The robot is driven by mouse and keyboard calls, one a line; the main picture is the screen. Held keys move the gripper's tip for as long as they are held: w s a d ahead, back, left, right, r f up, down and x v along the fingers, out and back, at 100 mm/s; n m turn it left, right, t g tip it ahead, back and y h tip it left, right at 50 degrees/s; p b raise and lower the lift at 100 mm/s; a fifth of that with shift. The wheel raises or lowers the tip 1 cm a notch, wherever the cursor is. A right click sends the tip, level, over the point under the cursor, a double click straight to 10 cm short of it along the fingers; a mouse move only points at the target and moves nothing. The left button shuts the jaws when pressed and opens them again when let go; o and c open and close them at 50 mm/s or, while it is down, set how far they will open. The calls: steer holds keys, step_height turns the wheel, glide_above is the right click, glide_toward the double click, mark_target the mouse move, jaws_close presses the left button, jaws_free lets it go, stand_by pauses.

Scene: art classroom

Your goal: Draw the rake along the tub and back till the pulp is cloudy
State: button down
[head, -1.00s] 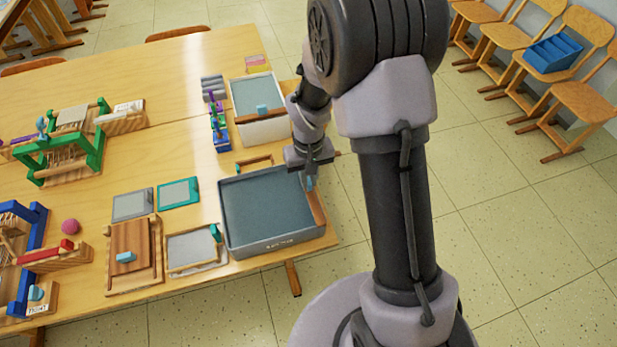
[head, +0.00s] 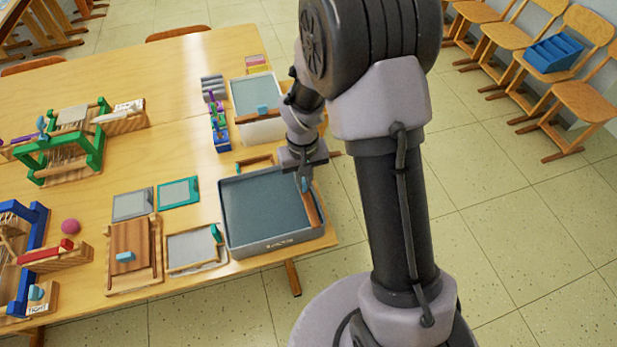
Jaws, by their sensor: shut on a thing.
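The grey tub (head: 250,249) stands at the right front of the table, filled with flat blue-grey pulp (head: 258,203). The rake, a wooden bar (head: 313,209) with a blue handle (head: 306,185), is inside the tub near its right wall and runs along that side. My gripper (head: 304,178) is shut on the rake's handle, above the tub's back right corner. The fingertips are small and partly hidden, and how deep the bar sits in the pulp is hard to tell.
A second white tub (head: 260,132) stands behind. A wooden frame (head: 253,164) lies between the tubs. Left of the tub are a framed screen with a teal handle (head: 215,233), a wooden press board (head: 133,249) and a teal screen (head: 178,192).

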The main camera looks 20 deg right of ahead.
steer(key=a, duration=2.1)
steer(key=shift+a, duration=0.15)
steer(key=c, duration=1.4)
jaws_free()
steer(key=shift+a, duration=0.25)
steer(key=shift+c, duration=0.2)
steer(key=shift+d+r, duration=0.1)
step_height(320, 180, up, 17)
steer(key=p, duration=0.5)
steer(key=shift+r+p, duration=0.15)
steer(key=shift+p, duration=0.15)
